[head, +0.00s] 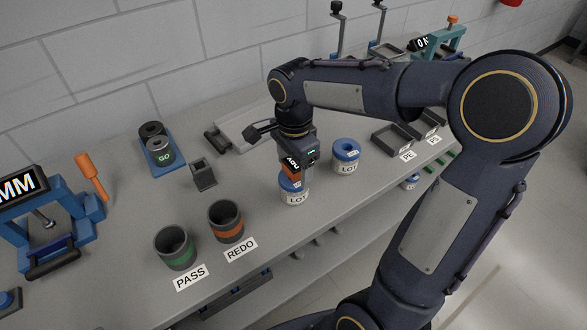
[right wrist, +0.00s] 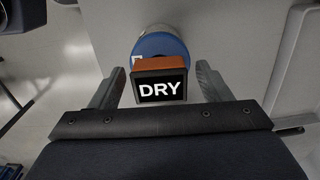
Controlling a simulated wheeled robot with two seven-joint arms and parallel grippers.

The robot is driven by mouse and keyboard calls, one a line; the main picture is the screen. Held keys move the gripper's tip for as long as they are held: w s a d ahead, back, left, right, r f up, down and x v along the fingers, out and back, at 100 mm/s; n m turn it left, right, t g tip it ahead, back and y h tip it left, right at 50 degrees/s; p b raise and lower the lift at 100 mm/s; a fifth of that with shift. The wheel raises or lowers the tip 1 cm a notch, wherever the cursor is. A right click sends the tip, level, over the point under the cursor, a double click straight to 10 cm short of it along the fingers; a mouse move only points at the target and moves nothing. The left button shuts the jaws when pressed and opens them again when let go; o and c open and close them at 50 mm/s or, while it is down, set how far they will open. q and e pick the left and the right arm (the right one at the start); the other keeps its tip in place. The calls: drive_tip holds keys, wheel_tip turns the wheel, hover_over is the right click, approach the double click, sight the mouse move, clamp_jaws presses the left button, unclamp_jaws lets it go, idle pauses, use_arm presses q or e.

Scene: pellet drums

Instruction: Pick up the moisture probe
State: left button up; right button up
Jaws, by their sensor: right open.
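The moisture probe (head: 291,165) is a small orange-and-black device whose screen reads DRY in the right wrist view (right wrist: 160,88). It stands at the blue top of a white LOT drum (head: 294,192); its lower end is hidden. My right gripper (right wrist: 160,72) is open, with one finger on each side of the probe and visible gaps between. In the head view the right hand is directly above that drum and partly covers the probe. My left gripper is not in view.
A second blue-topped drum (head: 346,157) stands close to the right. A green-banded PASS cup (head: 175,249) and an orange-banded REDO cup (head: 226,222) stand front left. A small dark stand (head: 203,175) and a grey tray (head: 240,133) lie behind.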

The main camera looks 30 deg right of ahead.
drive_tip(key=shift+f, duration=0.15)
drive_tip(key=c, duration=1.2)
